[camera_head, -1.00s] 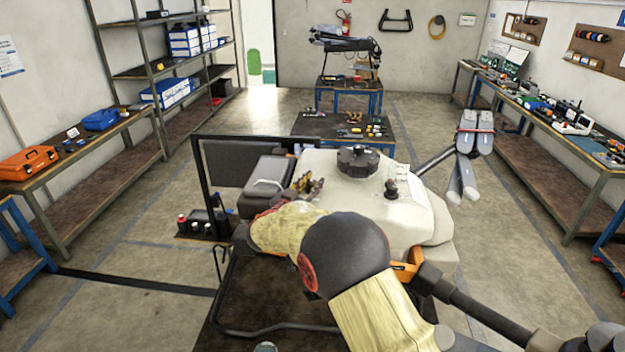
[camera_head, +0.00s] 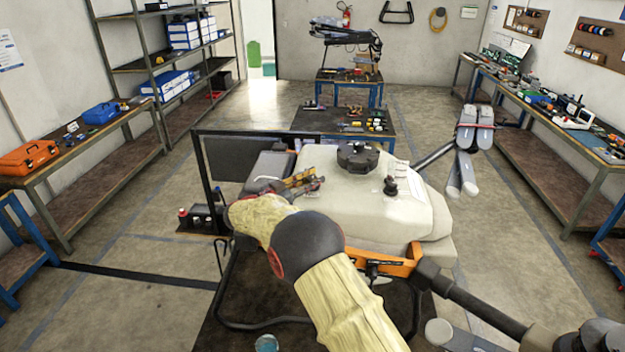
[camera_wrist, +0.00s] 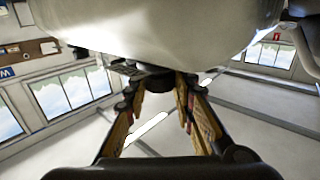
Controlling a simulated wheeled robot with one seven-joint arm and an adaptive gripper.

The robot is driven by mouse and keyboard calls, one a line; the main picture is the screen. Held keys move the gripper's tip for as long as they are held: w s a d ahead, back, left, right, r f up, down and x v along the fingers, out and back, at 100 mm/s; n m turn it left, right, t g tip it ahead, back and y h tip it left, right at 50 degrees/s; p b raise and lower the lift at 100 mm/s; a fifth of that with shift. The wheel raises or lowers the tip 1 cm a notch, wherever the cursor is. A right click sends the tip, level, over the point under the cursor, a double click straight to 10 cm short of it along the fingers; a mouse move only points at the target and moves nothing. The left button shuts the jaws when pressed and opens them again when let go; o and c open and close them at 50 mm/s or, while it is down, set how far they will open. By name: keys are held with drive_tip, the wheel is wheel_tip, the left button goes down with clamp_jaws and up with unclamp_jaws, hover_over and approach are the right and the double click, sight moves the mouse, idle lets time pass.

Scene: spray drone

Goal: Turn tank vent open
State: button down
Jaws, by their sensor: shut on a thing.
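The white spray tank (camera_head: 340,203) sits on the drone's frame, with a large black ribbed cap (camera_head: 358,157) and a small black knob (camera_head: 391,187) on top. My gripper (camera_head: 312,181) is at the tank's upper left side, apart from that knob. In the wrist view the pale tank (camera_wrist: 160,25) fills the top. My gripper's yellowish fingers (camera_wrist: 158,88) close there on a dark round part (camera_wrist: 155,83) against the tank. I cannot tell clearly whether this part is the vent. Its full shape and turn angle are hidden.
A grey box (camera_head: 265,173) and a dark panel (camera_head: 235,157) stand left of the tank. Folded grey drone arms (camera_head: 468,150) are at its right. An orange frame part (camera_head: 388,265) lies in front.

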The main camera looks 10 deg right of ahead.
drive_tip(key=shift+r, duration=0.15)
drive_tip(key=c, duration=1.5)
unclamp_jaws()
drive_tip(key=shift+o, duration=0.2)
drive_tip(key=shift+a, duration=0.1)
drive_tip(key=v, duration=1.1)
drive_tip(key=shift+s+a, duration=0.15)
drive_tip(key=shift+a, duration=0.25)
